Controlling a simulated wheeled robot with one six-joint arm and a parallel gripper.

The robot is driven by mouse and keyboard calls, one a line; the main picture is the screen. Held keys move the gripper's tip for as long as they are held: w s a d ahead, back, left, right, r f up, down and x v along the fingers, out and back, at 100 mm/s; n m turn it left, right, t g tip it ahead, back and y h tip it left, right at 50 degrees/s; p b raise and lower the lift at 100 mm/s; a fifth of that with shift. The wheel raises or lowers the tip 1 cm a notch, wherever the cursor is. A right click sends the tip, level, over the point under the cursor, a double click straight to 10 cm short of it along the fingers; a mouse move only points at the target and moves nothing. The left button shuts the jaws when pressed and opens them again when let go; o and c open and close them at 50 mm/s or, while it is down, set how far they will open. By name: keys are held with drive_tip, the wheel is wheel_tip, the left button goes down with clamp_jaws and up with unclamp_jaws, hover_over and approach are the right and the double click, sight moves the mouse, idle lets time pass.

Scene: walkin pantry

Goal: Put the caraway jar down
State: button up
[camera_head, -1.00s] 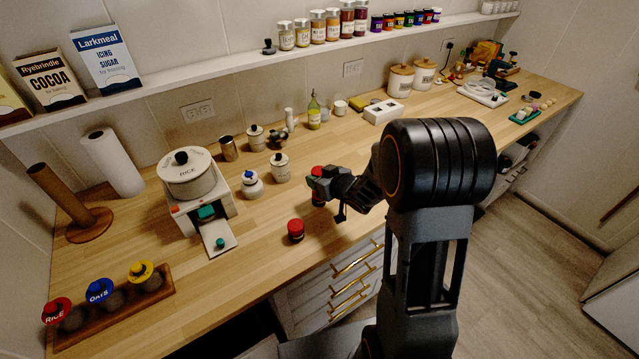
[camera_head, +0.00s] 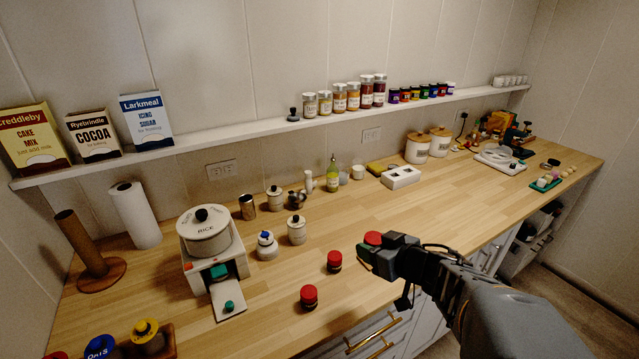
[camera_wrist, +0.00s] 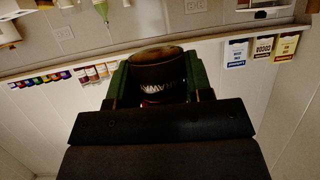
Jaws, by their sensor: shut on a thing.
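A dark jar with a red lid (camera_head: 373,239) is in my gripper (camera_head: 378,254), above the counter's front part in the head view. The fingers hide most of its body there. In the wrist view the jar (camera_wrist: 158,70) sits between the green-edged fingers of my gripper (camera_wrist: 160,84), which are shut on it. Its label is too dark to read, so I cannot confirm it is caraway. Two similar red-lidded jars stand upright on the counter to the left: one close by (camera_head: 334,262), the other nearer the front edge (camera_head: 309,298).
The wooden counter (camera_head: 420,215) has free room behind and right of my gripper. A rice cooker (camera_head: 204,240) and small white canisters (camera_head: 296,231) stand to the left. A white box (camera_head: 401,178) stands farther back. A shelf (camera_head: 240,134) with boxes and jars runs along the wall.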

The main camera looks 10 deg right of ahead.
drive_tip(key=shift+d+r, duration=0.15)
drive_tip(key=w+a+f+m+h, duration=0.15)
drive_tip(key=w+a+f, duration=0.35)
drive_tip(key=w+f, duration=0.5)
drive_tip(key=d+r+t+h, duration=0.1)
drive_tip(key=d+r, duration=0.3)
drive_tip(key=d, duration=0.1)
drive_tip(key=s+r, duration=0.2)
drive_tip(key=s, duration=0.1)
drive_tip(key=s+r+n+y, duration=0.1)
drive_tip(key=s+r, duration=0.1)
drive_tip(key=s, duration=0.1)
drive_tip(key=s+r+g+y, duration=0.1)
drive_tip(key=s+r, duration=0.1)
drive_tip(key=s, duration=0.2)
drive_tip(key=shift+a+n, duration=0.1)
drive_tip(key=shift+n, duration=0.15)
drive_tip(key=shift+f, duration=0.1)
